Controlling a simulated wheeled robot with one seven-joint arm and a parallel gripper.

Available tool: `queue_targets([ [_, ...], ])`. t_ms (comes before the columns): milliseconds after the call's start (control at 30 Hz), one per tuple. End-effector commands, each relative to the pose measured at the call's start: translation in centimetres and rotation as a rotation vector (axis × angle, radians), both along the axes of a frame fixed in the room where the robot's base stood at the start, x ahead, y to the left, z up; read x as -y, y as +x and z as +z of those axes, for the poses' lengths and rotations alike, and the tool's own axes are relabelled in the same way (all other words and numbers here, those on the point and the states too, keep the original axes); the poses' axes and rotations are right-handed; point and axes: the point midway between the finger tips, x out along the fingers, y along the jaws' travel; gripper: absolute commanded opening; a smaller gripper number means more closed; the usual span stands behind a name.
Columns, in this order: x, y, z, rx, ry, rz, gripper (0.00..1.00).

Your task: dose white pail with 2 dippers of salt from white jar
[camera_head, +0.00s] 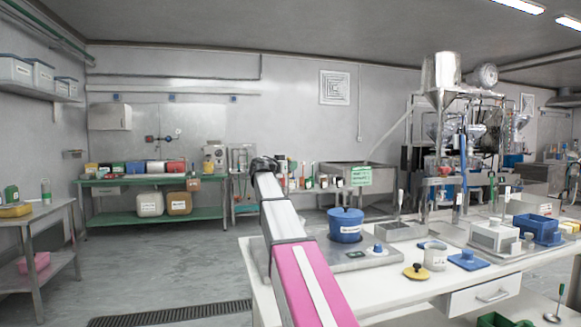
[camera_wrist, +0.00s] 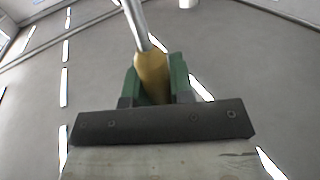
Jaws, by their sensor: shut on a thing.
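In the wrist view, my gripper (camera_wrist: 153,78) has green fingers shut on a yellow-brown handle (camera_wrist: 152,72) with a metal rod running up out of view. It looks like a dipper; its far end is hidden. The ceiling fills the background. In the head view, my pink and white arm rises to a dark joint, and the gripper itself cannot be made out. A small white vessel (camera_head: 435,259) stands on the right-hand table, perhaps the white pail. Small pale jars (camera_head: 309,183) stand at the back; I cannot tell whether one is the salt jar.
A green bench (camera_head: 105,184) stands at the back left. The floor (camera_head: 175,270) at left is clear.

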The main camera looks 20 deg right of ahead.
Motion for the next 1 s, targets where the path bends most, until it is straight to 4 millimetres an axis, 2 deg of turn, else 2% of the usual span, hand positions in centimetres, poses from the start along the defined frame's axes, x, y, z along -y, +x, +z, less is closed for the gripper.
queue_targets([
  [1000, 5.3, -6.2, -3.0, 0.352, 0.309, 0.000, 0.00],
])
